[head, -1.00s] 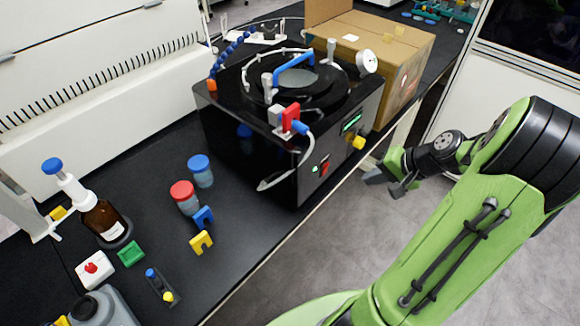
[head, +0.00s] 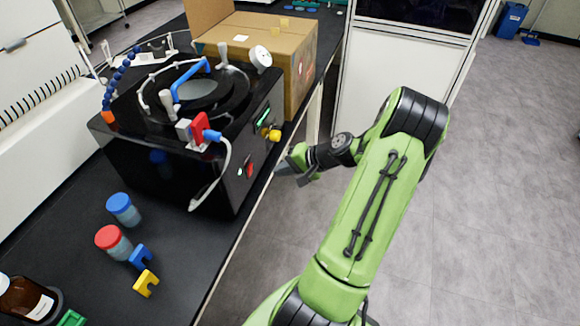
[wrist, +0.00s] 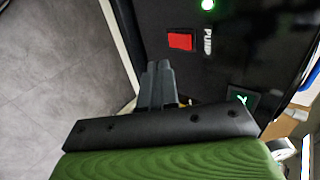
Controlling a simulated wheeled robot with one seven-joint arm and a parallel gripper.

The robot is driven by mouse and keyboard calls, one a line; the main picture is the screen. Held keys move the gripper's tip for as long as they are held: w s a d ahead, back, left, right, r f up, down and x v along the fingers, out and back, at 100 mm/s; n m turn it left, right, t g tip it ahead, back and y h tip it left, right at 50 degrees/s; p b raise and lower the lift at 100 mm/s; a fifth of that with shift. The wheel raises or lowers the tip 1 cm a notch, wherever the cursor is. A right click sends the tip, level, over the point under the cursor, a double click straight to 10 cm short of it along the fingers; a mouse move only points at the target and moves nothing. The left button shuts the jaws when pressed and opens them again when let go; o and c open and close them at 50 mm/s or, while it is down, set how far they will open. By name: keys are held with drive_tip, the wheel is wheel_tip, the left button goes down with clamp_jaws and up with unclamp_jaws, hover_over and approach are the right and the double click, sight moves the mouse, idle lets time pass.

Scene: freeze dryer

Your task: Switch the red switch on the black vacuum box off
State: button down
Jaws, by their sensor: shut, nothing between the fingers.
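The black vacuum box (head: 165,175) stands on the dark bench in the head view. Its red switch (head: 250,170) is on the front panel, beside a small green light. In the wrist view the red switch (wrist: 180,41) shows clearly next to the word PUMP, with a lit green lamp (wrist: 207,4) near it. My gripper (head: 284,168) is in front of the panel, to the right of the switch in the head view. In the wrist view my gripper (wrist: 158,68) is shut and empty, its tips apart from the switch. Which way the switch is tipped I cannot tell.
A cardboard box (head: 290,60) stands behind the vacuum box. A yellow knob (head: 274,135) sticks out from the panel near my gripper. A white hose (head: 215,175) hangs over the box's front corner. Open floor lies to the right.

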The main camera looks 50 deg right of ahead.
sight(251, 168)
drive_tip(key=w, duration=0.1)
drive_tip(key=w+a+f, duration=0.1)
drive_tip(key=w, duration=0.1)
drive_tip(key=w+a, duration=0.1)
drive_tip(key=w, duration=0.1)
drive_tip(key=shift+w+f, duration=0.25)
drive_tip(key=shift+f, duration=0.15)
drive_tip(key=shift+w+a, duration=0.15)
drive_tip(key=shift+w, duration=0.25)
drive_tip(key=shift+w+a+r+g+p, duration=0.15)
drive_tip(key=shift+w+r+g+p, duration=0.25)
drive_tip(key=shift+p, duration=0.3)
drive_tip(key=shift+s+f, duration=0.1)
drive_tip(key=shift+f, duration=0.1)
drive_tip(key=shift+r+p, duration=0.45)
drive_tip(key=shift+r, duration=0.4)
